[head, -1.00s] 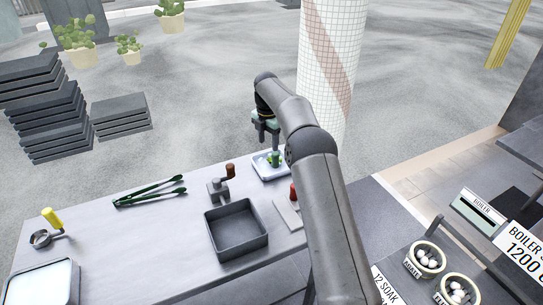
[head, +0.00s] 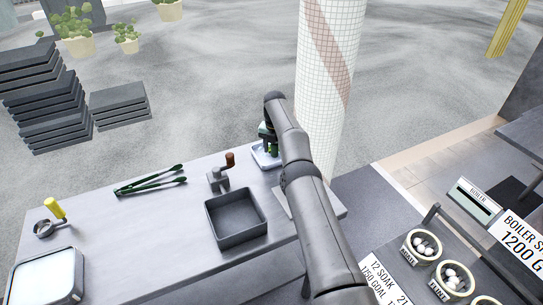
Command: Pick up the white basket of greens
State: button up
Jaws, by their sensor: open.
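The white basket of greens (head: 260,161) is a small pale tray at the far right end of the table. It is partly covered by my arm, and only its left part and front edge show clearly. Some green shows in it, close under the gripper. My gripper (head: 271,150) is open and points down over the basket, with its fingers low at the greens. I cannot tell whether the fingers touch the greens or the basket.
A dark empty tray (head: 236,239), a grinder with a brown handle (head: 221,178) and green tongs (head: 150,182) lie on the table (head: 150,235). A white tiled pillar (head: 325,100) stands just behind the basket. Steamer baskets (head: 422,256) stand at the lower right.

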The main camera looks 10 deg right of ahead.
jog(key=shift+r, duration=0.1)
grip_shut()
